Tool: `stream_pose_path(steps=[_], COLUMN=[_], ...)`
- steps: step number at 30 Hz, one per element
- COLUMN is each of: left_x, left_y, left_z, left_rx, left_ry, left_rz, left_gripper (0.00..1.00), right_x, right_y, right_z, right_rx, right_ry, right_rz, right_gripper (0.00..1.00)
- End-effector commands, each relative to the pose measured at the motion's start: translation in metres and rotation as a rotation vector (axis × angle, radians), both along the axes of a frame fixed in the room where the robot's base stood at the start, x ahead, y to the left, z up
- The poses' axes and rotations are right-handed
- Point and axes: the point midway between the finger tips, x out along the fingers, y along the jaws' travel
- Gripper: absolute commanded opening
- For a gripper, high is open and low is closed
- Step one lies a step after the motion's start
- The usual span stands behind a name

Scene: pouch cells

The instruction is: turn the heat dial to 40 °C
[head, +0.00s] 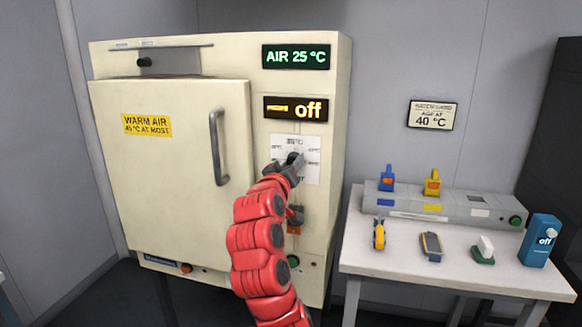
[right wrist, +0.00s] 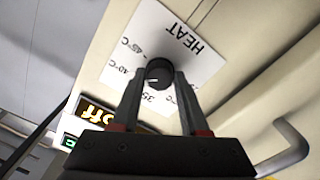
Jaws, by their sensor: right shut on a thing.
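The heat dial is a small black round knob (right wrist: 158,72) on a white plate marked HEAT (right wrist: 172,45), with 35, 40 and 45 °C printed around it. In the head view the plate (head: 308,143) is on the front of the cream oven (head: 180,225), right of its door handle. My right gripper (head: 291,165) is shut on the knob, with one finger on each side in the right wrist view. In the head view the gripper mostly hides the knob. I cannot tell which mark the knob points to. The amber display (head: 296,108) above reads off. My left gripper is not in view.
A green display (head: 296,57) reads AIR 25 °C. The oven door is shut, with a vertical handle (head: 218,147) and a yellow label (head: 147,125). A white table (head: 400,262) on the right holds a grey rack, small tools and a blue device (head: 541,240). A wall sign (head: 432,115) says 40 °C.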

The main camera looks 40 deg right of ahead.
Motion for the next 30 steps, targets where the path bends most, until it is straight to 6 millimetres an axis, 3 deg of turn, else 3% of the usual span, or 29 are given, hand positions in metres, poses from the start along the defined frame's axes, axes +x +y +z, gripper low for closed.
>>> stream_pose_path(steps=[2, 3, 8, 20, 24, 30], left_x=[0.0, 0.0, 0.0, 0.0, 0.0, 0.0], left_y=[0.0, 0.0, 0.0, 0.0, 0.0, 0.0], left_z=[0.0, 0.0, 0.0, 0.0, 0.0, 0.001], left_rx=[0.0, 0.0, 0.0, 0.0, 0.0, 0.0], left_ry=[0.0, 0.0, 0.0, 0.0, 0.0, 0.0], left_rz=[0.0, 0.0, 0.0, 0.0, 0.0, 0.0], left_gripper=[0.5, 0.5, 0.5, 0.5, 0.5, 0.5], right_x=[0.0, 0.0, 0.0, -0.004, -0.019, -0.054], right_y=[0.0, 0.0, 0.0, 0.006, 0.024, 0.066], right_z=[-0.002, -0.002, -0.001, 0.0, 0.0, 0.001], right_rx=[0.002, 0.002, 0.001, -0.003, -0.004, -0.005], right_ry=[0.004, 0.004, 0.004, 0.0, 0.001, -0.003], right_rz=[0.0, 0.0, -0.001, 0.001, 0.002, 0.004], right_gripper=[0.0, 0.46, 0.74, 0.74, 0.74, 0.74])
